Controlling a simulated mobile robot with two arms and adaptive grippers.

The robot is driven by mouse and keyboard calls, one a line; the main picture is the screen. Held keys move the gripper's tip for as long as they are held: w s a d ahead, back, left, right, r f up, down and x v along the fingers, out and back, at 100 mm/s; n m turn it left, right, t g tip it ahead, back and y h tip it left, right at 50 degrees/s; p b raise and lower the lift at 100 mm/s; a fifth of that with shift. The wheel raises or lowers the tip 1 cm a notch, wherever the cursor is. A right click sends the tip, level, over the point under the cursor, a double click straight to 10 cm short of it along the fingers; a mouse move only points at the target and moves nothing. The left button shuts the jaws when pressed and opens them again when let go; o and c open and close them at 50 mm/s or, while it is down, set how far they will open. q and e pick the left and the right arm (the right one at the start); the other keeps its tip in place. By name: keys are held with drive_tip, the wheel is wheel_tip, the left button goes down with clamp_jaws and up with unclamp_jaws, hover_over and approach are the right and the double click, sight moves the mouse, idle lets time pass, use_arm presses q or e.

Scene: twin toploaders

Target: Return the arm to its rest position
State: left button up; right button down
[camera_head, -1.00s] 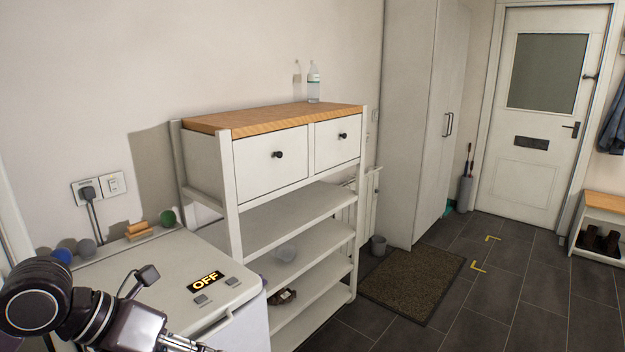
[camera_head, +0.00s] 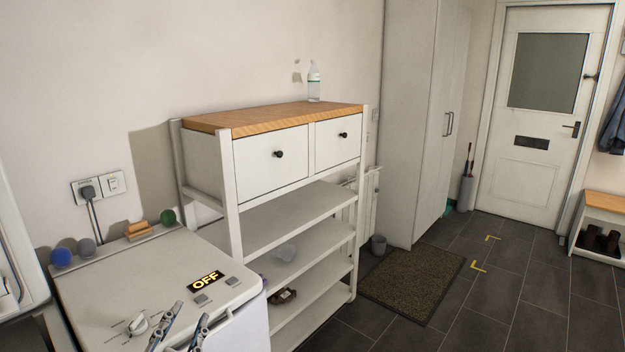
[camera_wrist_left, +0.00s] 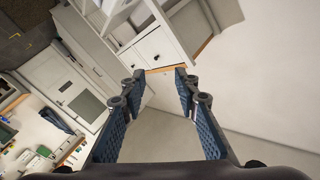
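My left gripper (camera_head: 180,330) shows at the bottom edge of the head view, in front of the white toploader's control panel. Its two fingers are apart with nothing between them. The left wrist view also shows the fingers (camera_wrist_left: 158,90) spread and empty, with the wall and the shelf unit beyond. The white toploader (camera_head: 110,285) has a lit OFF display and a dial (camera_head: 137,325) near the fingers. I cannot tell whether the fingers touch the machine. My right gripper is in neither view.
A white shelf unit (camera_head: 230,200) with two drawers stands beside the toploader, a bottle (camera_head: 314,82) on its wooden top. Balls and a brush (camera_head: 138,230) sit along the toploader's back edge. A pale panel (camera_head: 12,250) stands at the left edge.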

use_arm(q)
drive_tip(key=s+a+f+n+g+y, duration=0.1)
drive_tip(key=s+f+g, duration=0.2)
drive_tip(key=f, duration=0.3)
drive_tip(key=s+a+f+n+g+y, duration=0.1)
drive_tip(key=s+f+n+g, duration=0.1)
drive_tip(key=f, duration=0.5)
drive_tip(key=s+d+f+n+g+h, duration=0.1)
drive_tip(key=s+d+f+g, duration=0.1)
drive_tip(key=s+f+g, duration=0.55)
drive_tip(key=s+d+f+g+h, duration=0.1)
drive_tip(key=s+d+f+g, duration=0.1)
drive_tip(key=s+f, duration=0.95)
drive_tip(key=s+f+g, duration=0.1)
drive_tip(key=s+f, duration=0.1)
drive_tip(key=f, duration=1)
drive_tip(key=s+f+g, duration=0.1)
drive_tip(key=s+f, duration=0.1)
drive_tip(key=f, duration=0.9)
drive_tip(key=s+a+f, duration=0.3)
drive_tip(key=s+f, duration=1.3)
drive_tip(key=shift+s+g, duration=0.35)
drive_tip(key=shift+s, duration=0.05)
drive_tip(key=shift+a, duration=0.1)
